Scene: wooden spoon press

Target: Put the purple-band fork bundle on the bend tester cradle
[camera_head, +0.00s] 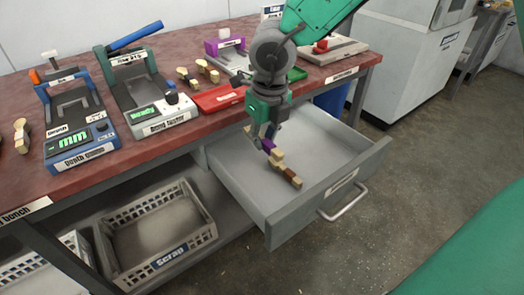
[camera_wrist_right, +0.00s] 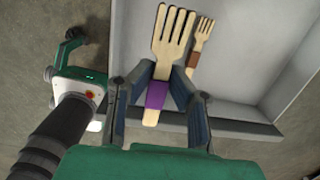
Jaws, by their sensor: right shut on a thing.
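The purple-band fork bundle (camera_wrist_right: 155,95) is pale wood with its tines pointing up in the right wrist view. My right gripper (camera_wrist_right: 162,84) is shut on it around the purple band. In the head view that gripper (camera_head: 266,138) points down into the open drawer, and the purple band (camera_head: 269,146) shows below its fingers. I cannot tell if the bundle touches the drawer floor. The bend tester (camera_head: 150,98), grey and green with a blue lever, stands on the bench; its display reads "Ready" and its cradle looks empty. My left gripper is out of view.
A brown-band fork (camera_wrist_right: 197,50) lies beside the held bundle in the grey drawer (camera_head: 232,192). The depth gauge (camera_head: 80,135) stands left of the tester. A red tray (camera_head: 218,98) and small wooden bundles lie right of it. A scrap crate (camera_head: 190,242) is under the bench.

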